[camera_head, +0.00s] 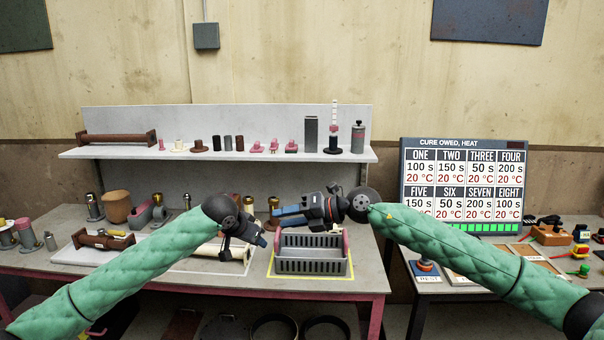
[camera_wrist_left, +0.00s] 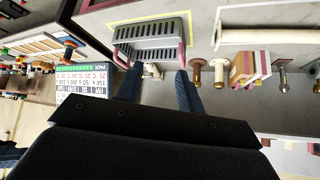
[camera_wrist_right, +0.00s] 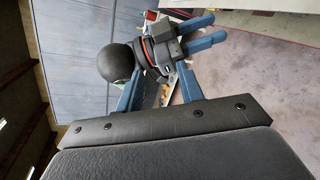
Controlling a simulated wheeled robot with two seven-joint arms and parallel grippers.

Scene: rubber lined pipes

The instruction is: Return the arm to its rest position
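My left gripper (camera_head: 262,242) is the lower one in the head view, angled down to the right just left of a grey slotted basket (camera_head: 312,267). Its blue fingers stand apart with nothing between them in the left wrist view (camera_wrist_left: 158,78). My right gripper (camera_head: 275,217) points left above the basket's back edge. Its fingers are apart and empty in the right wrist view (camera_wrist_right: 160,85), where my left gripper (camera_wrist_right: 212,32) shows beyond them. Both grippers are in the air, close to each other; they do not appear to touch.
The workbench holds a brown roller on a white tray (camera_head: 70,256), a tan cup (camera_head: 117,207) and several small fittings. A shelf (camera_head: 90,153) behind carries parts.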

